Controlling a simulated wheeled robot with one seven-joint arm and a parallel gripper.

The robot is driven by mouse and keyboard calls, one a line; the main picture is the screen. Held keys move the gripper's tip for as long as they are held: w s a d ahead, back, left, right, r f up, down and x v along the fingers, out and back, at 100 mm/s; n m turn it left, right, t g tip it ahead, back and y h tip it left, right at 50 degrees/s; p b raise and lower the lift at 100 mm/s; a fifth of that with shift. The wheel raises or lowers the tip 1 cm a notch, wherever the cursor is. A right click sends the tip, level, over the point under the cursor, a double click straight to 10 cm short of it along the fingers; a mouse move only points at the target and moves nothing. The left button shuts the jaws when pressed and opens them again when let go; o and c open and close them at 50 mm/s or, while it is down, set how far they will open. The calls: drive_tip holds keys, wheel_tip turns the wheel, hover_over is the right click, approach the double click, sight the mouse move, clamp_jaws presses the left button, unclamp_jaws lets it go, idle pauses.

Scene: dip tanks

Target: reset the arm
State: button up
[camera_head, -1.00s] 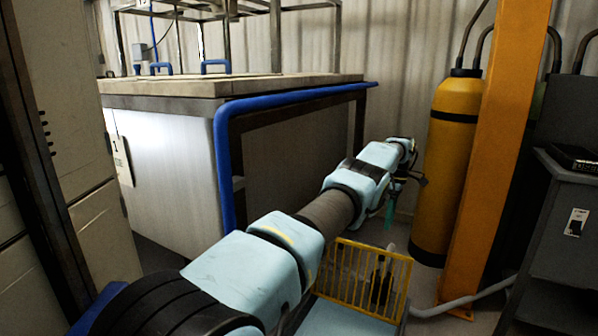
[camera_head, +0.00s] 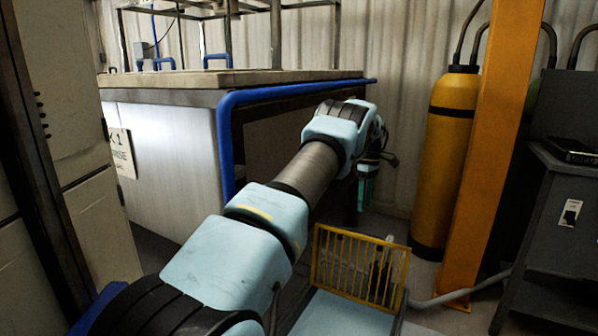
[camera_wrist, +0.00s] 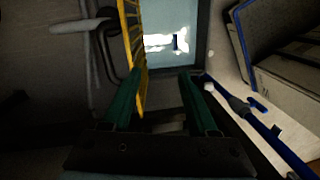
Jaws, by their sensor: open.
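My arm reaches forward from the bottom of the head view, its far end bent down beside the tank's right end. My gripper (camera_head: 367,187) hangs there with green fingers pointing down, above and behind a yellow barred rack (camera_head: 360,262). In the wrist view, my gripper (camera_wrist: 158,82) has its two green fingers well apart with nothing held between them. The yellow rack (camera_wrist: 132,45) shows just beyond the left finger; I cannot tell whether they touch.
A large tank (camera_head: 165,165) with a blue pipe (camera_head: 226,150) along its edge stands left of the arm. A yellow cylinder (camera_head: 443,165), an orange post (camera_head: 492,170) and a grey cabinet (camera_head: 555,210) stand at the right. A tall cabinet (camera_head: 75,130) is at the left.

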drive_tip(key=s+a+r+m+t+b, duration=0.15)
drive_tip(key=s+a, duration=0.25)
drive_tip(key=a, duration=0.4)
drive_tip(key=s+a+r+m+b, duration=0.2)
drive_tip(key=s+a+m, duration=0.15)
drive_tip(key=a, duration=0.45)
drive_tip(key=s+a+f+m+t+b, duration=0.15)
drive_tip(key=s+a, duration=0.25)
drive_tip(key=s, duration=0.5)
drive_tip(key=s+a+f+m+b, duration=0.1)
drive_tip(key=s+a+f+m, duration=0.2)
drive_tip(key=s, duration=0.5)
drive_tip(key=s+a+m+b, duration=0.2)
drive_tip(key=s+a, duration=0.3)
drive_tip(key=s, duration=0.4)
wheel_tip(320, 180, up, 28)
drive_tip(key=p, duration=2.8)
drive_tip(key=shift+s+h, duration=0.15)
drive_tip(key=shift+h, duration=0.15)
